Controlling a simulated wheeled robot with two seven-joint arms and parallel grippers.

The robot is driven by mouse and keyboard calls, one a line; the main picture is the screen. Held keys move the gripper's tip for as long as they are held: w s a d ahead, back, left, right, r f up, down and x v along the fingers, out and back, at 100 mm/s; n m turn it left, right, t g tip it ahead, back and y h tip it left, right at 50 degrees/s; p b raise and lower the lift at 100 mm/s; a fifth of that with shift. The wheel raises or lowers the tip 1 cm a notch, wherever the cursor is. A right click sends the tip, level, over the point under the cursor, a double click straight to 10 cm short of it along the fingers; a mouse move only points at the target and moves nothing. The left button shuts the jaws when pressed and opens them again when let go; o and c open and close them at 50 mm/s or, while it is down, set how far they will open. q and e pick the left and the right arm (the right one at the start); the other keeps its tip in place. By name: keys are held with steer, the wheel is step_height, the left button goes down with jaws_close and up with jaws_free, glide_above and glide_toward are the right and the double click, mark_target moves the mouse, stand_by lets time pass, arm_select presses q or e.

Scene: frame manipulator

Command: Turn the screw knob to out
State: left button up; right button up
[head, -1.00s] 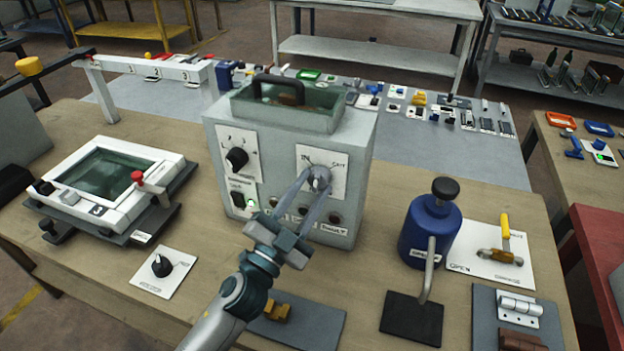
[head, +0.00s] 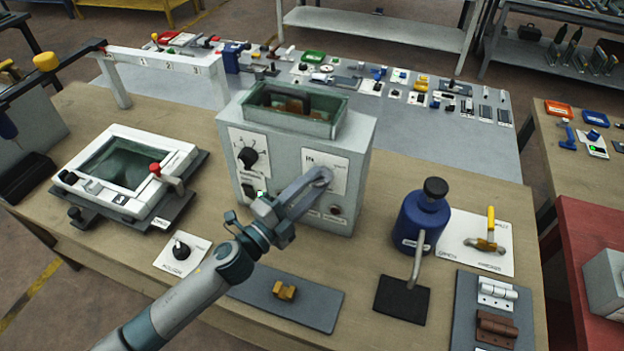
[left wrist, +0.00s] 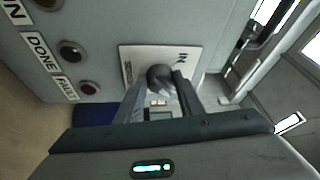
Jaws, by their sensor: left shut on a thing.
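The grey machine box (head: 285,185) stands mid-table in the head view. A white plate (head: 340,167) on its front right bears the screw knob, with IN at its left; small lettering at its right is too blurred to read. My left gripper (head: 321,176) has its fingers closed on the knob and largely hides it there. In the left wrist view the dark round screw knob (left wrist: 160,76) sits between the fingertips, in front of the plate with IN. The knob's exact angle cannot be told. My right gripper is not in view.
The box front also has a black dial (head: 249,159) at the left. To the right stand a blue bottle (head: 424,217) with a lever and a yellow-handled latch (head: 487,240). A screen device (head: 125,172) sits at the left. A small dial plate (head: 181,253) lies in front.

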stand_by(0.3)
arm_select(q)
steer(key=o, duration=1.1)
steer(key=shift+c, duration=0.2)
steer(key=shift+s+a+f, duration=0.15)
steer(key=shift+s+a, duration=0.15)
steer(key=shift+s, duration=0.05)
steer(key=b+v, duration=0.7)
steer(key=v, duration=0.9)
steer(key=shift+s+b, duration=0.15)
steer(key=shift+b, duration=0.2)
steer(key=shift+a, duration=0.2)
